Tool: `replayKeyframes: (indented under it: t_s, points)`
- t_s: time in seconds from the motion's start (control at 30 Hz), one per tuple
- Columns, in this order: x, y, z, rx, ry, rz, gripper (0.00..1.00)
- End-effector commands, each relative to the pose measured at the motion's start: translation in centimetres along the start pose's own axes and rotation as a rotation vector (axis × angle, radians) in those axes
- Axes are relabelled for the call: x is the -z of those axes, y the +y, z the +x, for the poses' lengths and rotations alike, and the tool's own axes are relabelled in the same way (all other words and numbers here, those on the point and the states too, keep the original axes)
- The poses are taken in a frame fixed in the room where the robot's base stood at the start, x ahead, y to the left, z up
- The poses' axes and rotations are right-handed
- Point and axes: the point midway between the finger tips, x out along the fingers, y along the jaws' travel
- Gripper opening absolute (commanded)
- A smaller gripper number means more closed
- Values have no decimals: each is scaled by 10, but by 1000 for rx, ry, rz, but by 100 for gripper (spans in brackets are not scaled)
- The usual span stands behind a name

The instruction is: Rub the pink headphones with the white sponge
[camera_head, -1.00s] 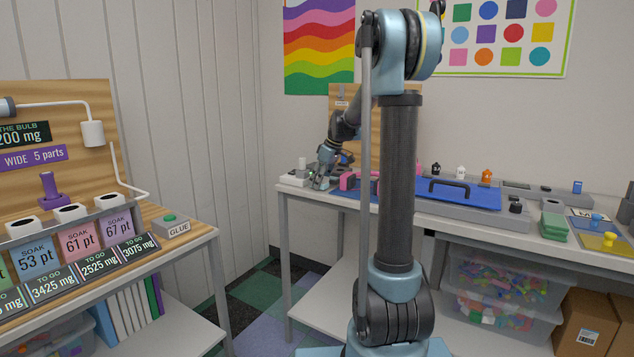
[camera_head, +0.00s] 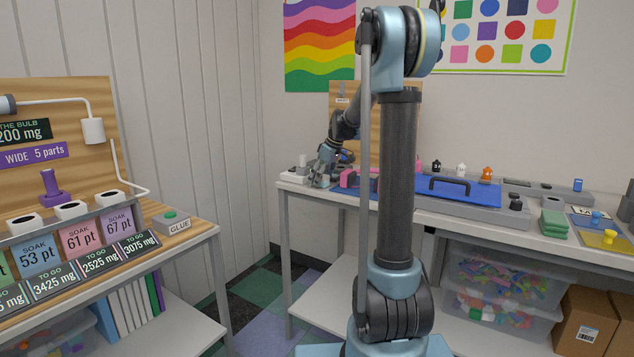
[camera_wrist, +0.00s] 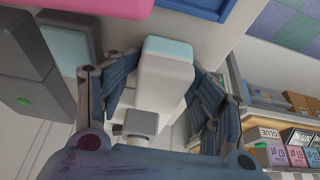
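A white block with a pale blue end (camera_wrist: 165,75), which may be the white sponge, stands between the fingers of my gripper (camera_wrist: 165,85) in the wrist view. The fingers are spread on either side of it; I cannot tell whether they touch it. In the head view my gripper (camera_head: 321,174) is low at the left end of the far bench. A pink thing (camera_head: 348,180), likely part of the headphones, sits just right of it, partly behind my arm. A pink edge (camera_wrist: 110,8) also shows at the top of the wrist view.
A blue tray or mat (camera_head: 470,193) with a black handle lies right of my arm. Small figures and green blocks (camera_head: 553,224) stand farther right. Grey blocks (camera_wrist: 30,90) are close to my gripper at left in the wrist view. A wooden panel stands behind.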

Motion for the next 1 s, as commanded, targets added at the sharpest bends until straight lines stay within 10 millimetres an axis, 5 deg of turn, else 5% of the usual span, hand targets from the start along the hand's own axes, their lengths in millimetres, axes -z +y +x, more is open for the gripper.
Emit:
replayKeyframes:
  t_s: [0.27, 1.0]
  points:
    - [4, 0, -16, 0, 1, 0, 57]
    - [4, -4, -156, 0, 1, 0, 57]
